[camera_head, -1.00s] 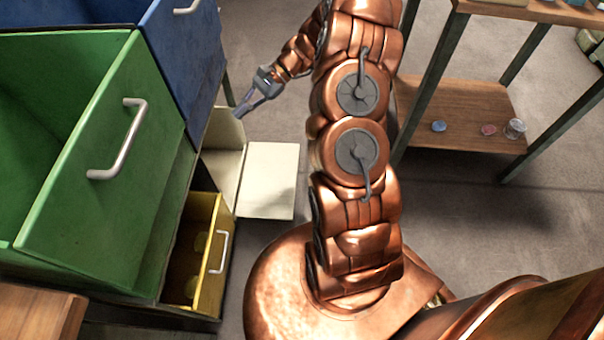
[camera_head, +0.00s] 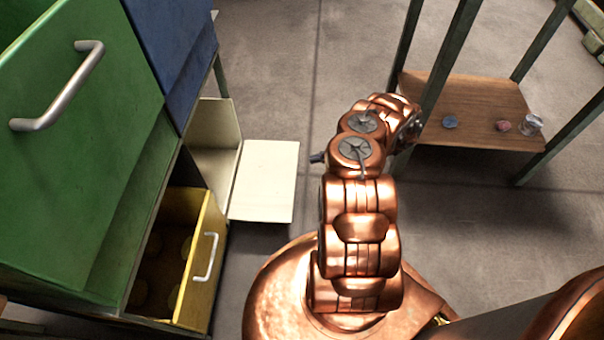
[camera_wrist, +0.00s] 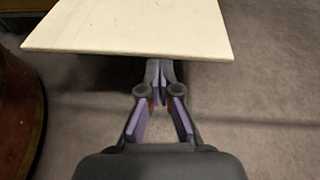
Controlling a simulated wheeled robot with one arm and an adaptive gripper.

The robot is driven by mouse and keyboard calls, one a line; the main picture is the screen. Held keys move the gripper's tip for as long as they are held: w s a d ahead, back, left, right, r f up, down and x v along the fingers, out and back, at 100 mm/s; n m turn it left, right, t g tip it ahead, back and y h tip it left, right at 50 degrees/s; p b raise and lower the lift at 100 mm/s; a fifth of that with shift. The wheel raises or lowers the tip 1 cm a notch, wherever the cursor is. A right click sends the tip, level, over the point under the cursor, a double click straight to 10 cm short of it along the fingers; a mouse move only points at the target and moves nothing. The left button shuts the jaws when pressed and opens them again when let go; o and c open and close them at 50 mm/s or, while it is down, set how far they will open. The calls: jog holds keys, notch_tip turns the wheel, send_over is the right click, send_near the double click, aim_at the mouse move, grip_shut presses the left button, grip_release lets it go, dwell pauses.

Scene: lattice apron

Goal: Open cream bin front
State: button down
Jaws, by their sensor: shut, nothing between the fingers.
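The cream bin (camera_head: 217,128) is low in the rack at the left. Its cream front panel (camera_head: 264,181) is folded down and sticks out flat towards the right, leaving the bin open. The panel also fills the top of the wrist view (camera_wrist: 130,28). My gripper (camera_wrist: 160,74) is shut and empty, its fingertips just short of the panel's edge in that view; I cannot tell whether they touch. In the head view my arm hides most of the gripper, and only a small dark tip shows to the right of the panel.
Above the cream bin are a green drawer (camera_head: 70,150) and a blue bin (camera_head: 185,60). A yellow drawer (camera_head: 203,262) stands pulled out in front of it. A wooden shelf (camera_head: 470,98) with small items is at right. Grey floor (camera_head: 275,70) is clear behind the panel.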

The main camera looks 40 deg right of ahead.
aim_at(294, 165)
jog(key=s+d+f+m+h+b, duration=0.1)
jog(key=s+d+f, duration=0.15)
jog(key=f, duration=0.35)
jog(key=w+a+b, duration=0.4)
jog(key=w+a, duration=0.1)
jog(key=a, duration=0.2)
jog(key=shift+r+t, duration=0.2)
jog(key=shift+t, duration=0.1)
dwell(0.5)
notch_tip(294, 165, up, 3)
jog(key=p, duration=0.2)
jog(key=shift+w+a+r+g+h+p, duration=0.1)
jog(key=shift+w+r+g+h+p, duration=0.05)
jog(key=shift+g+h+p, duration=0.25)
jog(key=shift+r+h+p, duration=0.3)
jog(key=shift+r+p, duration=0.35)
jog(key=shift+r, duration=0.05)
jog(key=shift+g, duration=0.3)
jog(key=shift+f, duration=0.2)
